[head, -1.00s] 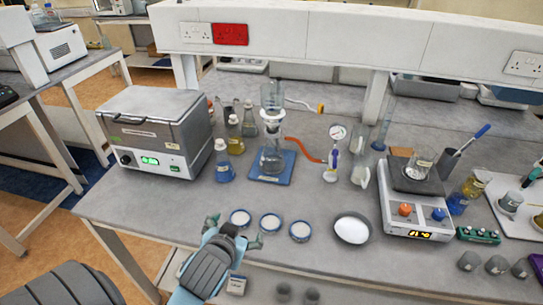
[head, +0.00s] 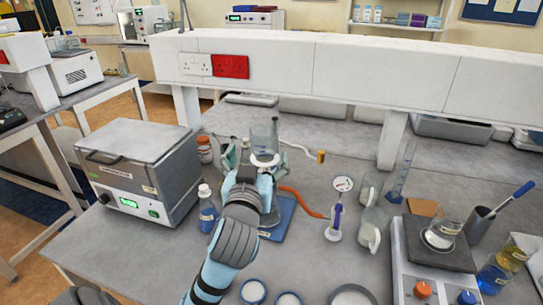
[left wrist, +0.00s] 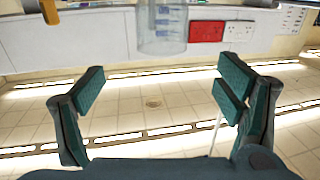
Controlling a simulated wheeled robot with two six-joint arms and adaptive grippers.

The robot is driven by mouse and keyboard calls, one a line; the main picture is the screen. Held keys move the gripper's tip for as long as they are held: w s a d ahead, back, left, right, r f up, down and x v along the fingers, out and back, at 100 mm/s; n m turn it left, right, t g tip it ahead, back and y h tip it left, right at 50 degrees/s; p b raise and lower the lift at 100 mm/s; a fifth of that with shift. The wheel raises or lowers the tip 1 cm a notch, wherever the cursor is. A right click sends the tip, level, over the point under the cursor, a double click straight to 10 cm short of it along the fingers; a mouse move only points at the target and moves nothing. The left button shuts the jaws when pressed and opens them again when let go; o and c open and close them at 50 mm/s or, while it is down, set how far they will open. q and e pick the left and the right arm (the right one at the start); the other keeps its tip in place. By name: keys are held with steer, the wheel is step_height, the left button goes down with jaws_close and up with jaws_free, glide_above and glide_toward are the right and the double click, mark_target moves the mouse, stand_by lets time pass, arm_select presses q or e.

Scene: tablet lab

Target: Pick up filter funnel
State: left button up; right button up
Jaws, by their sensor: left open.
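The filter funnel (head: 264,138) is a clear glass cup with a white band low on it. It stands upright on the glassware above a blue base plate (head: 283,216), and my left arm hides much of the flask below. In the left wrist view the funnel (left wrist: 162,28) shows at the top centre, clear with blue markings. My left gripper (head: 250,158) is in front of the funnel, just below its cup in the head view. In the left wrist view the gripper (left wrist: 158,90) has its fingers wide apart with nothing between them.
A grey heating box (head: 138,165) stands left of the funnel, with a blue bottle (head: 207,208) close to my arm. A shelf crosses behind.

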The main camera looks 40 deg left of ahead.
mark_target(266, 124)
arm_select(q)
steer(key=w+a+p, duration=0.2)
steer(key=a, duration=0.1)
steer(key=shift+w+r, duration=0.15)
steer(key=shift+w, duration=0.1)
steer(key=x, duration=0.2)
steer(key=p+x, duration=0.1)
steer(key=x, duration=0.2)
steer(key=d+x, duration=0.1)
steer(key=x, duration=0.2)
steer(key=shift+w+d, duration=0.1)
steer(key=shift+w, duration=0.3)
steer(key=shift+c, duration=0.2)
steer(key=c, duration=1.3)
arm_select(e)
steer(key=shift+s+r, duration=0.5)
